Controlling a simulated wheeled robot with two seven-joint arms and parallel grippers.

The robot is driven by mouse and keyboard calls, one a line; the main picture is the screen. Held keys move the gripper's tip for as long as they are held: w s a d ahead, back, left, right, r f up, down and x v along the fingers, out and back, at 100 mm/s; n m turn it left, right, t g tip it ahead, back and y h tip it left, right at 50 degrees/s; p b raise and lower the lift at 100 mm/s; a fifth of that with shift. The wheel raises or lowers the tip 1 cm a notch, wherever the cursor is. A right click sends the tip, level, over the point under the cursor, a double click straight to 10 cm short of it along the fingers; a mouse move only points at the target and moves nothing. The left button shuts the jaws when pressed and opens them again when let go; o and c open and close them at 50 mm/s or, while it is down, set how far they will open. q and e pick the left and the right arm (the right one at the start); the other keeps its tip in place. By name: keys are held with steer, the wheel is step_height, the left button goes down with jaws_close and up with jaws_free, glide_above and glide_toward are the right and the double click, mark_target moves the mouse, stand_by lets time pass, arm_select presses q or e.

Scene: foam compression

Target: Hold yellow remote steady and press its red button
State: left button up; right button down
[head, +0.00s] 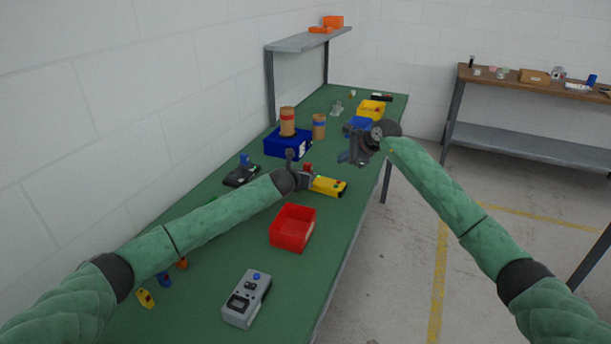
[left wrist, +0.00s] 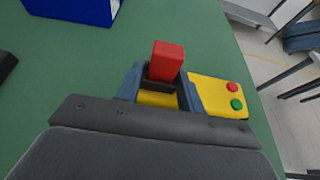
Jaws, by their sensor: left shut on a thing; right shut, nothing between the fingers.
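The yellow remote (head: 330,187) lies on the green bench, with its button end pointing right. In the left wrist view the remote (left wrist: 212,92) shows a red button (left wrist: 233,87) and a green button (left wrist: 236,104), both uncovered. My left gripper (head: 308,179) is shut on the remote's other end; its fingers (left wrist: 160,92) stand on either side of the yellow body. A red upright block (left wrist: 168,61) on a dark base rises between those fingers. My right gripper (head: 355,157) is shut and empty, above and to the right of the remote, apart from it.
A red bin (head: 293,228) stands in front of the remote, and a grey device (head: 247,298) lies nearer. A blue box (head: 288,145) with brown cylinders stands behind. A yellow bin (head: 372,108) is farther back. Green bench surface (head: 215,240) is clear left of the red bin.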

arm_select(q)
steer(key=o, duration=1.2)
